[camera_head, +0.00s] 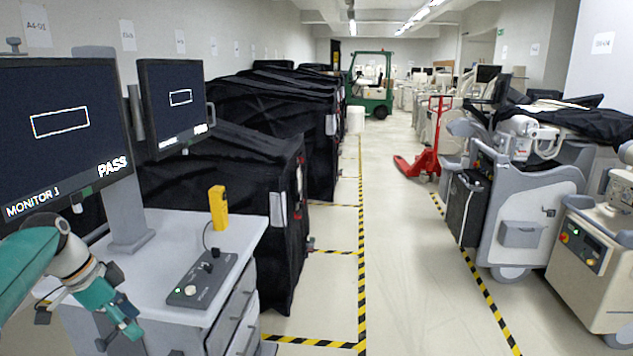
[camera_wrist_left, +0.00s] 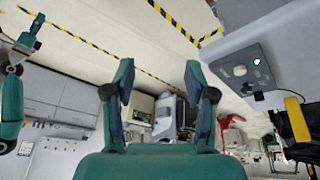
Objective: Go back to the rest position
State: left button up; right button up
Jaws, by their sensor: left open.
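My left arm comes in from the left in the head view, and its teal gripper (camera_head: 122,332) hangs in front of the near workstation desk (camera_head: 150,250), apart from it. In the left wrist view the left gripper (camera_wrist_left: 159,85) is open, with its two fingers spread and nothing between them. At the left edge of the left wrist view, teal and grey parts of my other arm (camera_wrist_left: 12,108) show. I cannot make out the state of that right gripper. The right gripper does not show in the head view.
A control box (camera_head: 202,280) and a yellow handheld unit (camera_head: 218,208) lie and stand there. Black-covered carts (camera_head: 250,190) line the left. Medical carts (camera_head: 525,205) stand right. A red pallet jack (camera_head: 425,160) and the open aisle (camera_head: 400,260) lie between.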

pick_arm(q)
jog(key=s+d+f+g, duration=0.2)
jog(key=d+f, duration=0.3)
jog(key=f, duration=0.3)
jog(key=s+d+f+g+h, duration=0.1)
jog(key=s+d+f+g, duration=0.15)
jog(key=d+f, duration=0.4)
jog(key=s+d+f+g, duration=0.1)
jog(key=s+d+f, duration=0.25)
jog(key=f, duration=0.65)
jog(key=s+d+f+n+t, duration=0.2)
jog(key=s+d+f+n, duration=0.3)
jog(key=s+f+n, duration=0.1)
jog(key=s+d+f+n+t, duration=0.1)
jog(key=s+d+f+n, duration=0.5)
jog(key=s, duration=0.5)
notch_tip(320, 180, down, 3)
jog(key=shift+r+n+t+y, duration=0.2)
jog(key=shift+n+t+y, duration=0.1)
jog(key=shift+t+y, duration=0.1)
